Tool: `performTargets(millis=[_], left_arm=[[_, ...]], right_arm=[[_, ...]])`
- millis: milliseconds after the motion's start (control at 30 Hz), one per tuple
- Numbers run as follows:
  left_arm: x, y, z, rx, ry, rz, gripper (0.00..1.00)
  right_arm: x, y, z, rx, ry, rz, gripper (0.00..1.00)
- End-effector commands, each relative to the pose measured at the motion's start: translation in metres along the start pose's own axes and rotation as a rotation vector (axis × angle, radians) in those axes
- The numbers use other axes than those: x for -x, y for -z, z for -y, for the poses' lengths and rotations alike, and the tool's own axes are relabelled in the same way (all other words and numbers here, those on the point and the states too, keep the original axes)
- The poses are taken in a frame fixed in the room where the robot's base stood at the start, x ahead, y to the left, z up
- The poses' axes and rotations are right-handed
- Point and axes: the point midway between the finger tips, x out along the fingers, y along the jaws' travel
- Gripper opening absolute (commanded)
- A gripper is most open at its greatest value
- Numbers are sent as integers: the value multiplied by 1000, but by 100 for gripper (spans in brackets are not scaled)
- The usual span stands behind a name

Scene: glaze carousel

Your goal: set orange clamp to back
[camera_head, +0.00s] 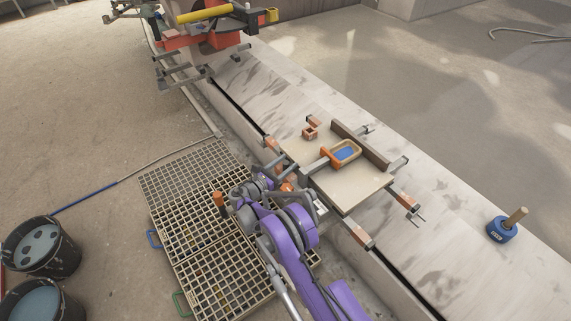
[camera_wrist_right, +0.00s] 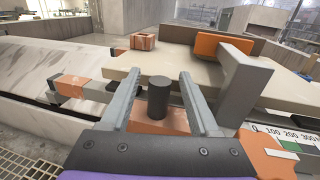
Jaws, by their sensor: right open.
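An orange clamp block (camera_wrist_right: 150,122) with an upright dark grey knob (camera_wrist_right: 159,97) sits at the near edge of the pale board (camera_wrist_right: 165,72) in the right wrist view. My right gripper (camera_wrist_right: 158,78) is open, with one finger on each side of the knob; I cannot tell whether they touch it. In the head view my right gripper (camera_head: 284,181) is at the board's (camera_head: 350,192) near left edge and largely hides that clamp. An orange part (camera_head: 328,156) stands on the board beside a tray with a blue inside (camera_head: 346,150). My left gripper is not in view.
A brown fence (camera_head: 360,146) runs along the board's far side. A small orange-brown block (camera_head: 310,132) stands on the board. Other orange clamp pads (camera_head: 361,234) sit around it. A blue pot (camera_head: 501,229) stands on the slab at right. Grates (camera_head: 200,245) and buckets are at left.

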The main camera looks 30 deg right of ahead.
Motion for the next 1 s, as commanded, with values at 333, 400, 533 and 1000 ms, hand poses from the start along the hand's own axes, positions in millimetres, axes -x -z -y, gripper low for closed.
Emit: performTargets(millis=[333, 400, 533, 1000], left_arm=[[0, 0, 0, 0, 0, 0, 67], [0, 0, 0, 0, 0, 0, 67], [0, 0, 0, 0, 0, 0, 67], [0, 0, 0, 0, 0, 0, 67]], right_arm=[[0, 0, 0, 0, 1, 0, 17], [0, 0, 0, 0, 1, 0, 4], [0, 0, 0, 0, 1, 0, 0], [0, 0, 0, 0, 2, 0, 0]])
